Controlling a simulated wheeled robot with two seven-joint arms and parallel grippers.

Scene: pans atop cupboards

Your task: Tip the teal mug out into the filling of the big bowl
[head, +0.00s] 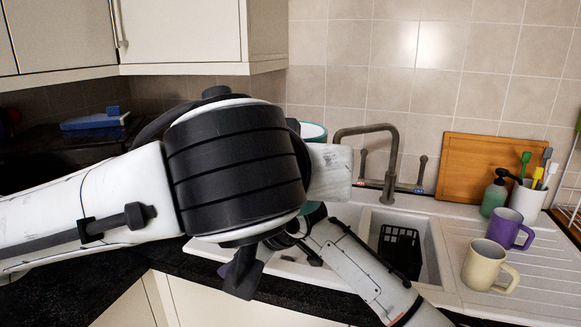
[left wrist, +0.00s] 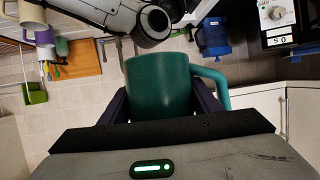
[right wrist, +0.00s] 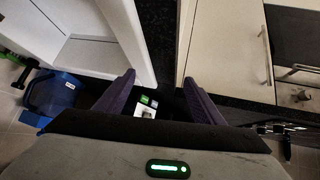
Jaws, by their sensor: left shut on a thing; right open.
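The teal mug (left wrist: 160,80) fills the middle of the left wrist view, its handle to the right. My left gripper (left wrist: 160,105) is shut on it, one dark purple finger on each side. My right gripper (right wrist: 157,90) is open and empty, and in the head view one finger (head: 240,275) shows below the left arm. I cannot make out the big bowl.
A sink (head: 430,250) with a black basket (head: 399,250) and tap (head: 393,160) lies to the right. A cream mug (head: 488,265) and purple mug (head: 511,228) stand on the drainer. Wall cupboards (head: 180,30) hang at upper left. A blue object (head: 95,120) sits at left.

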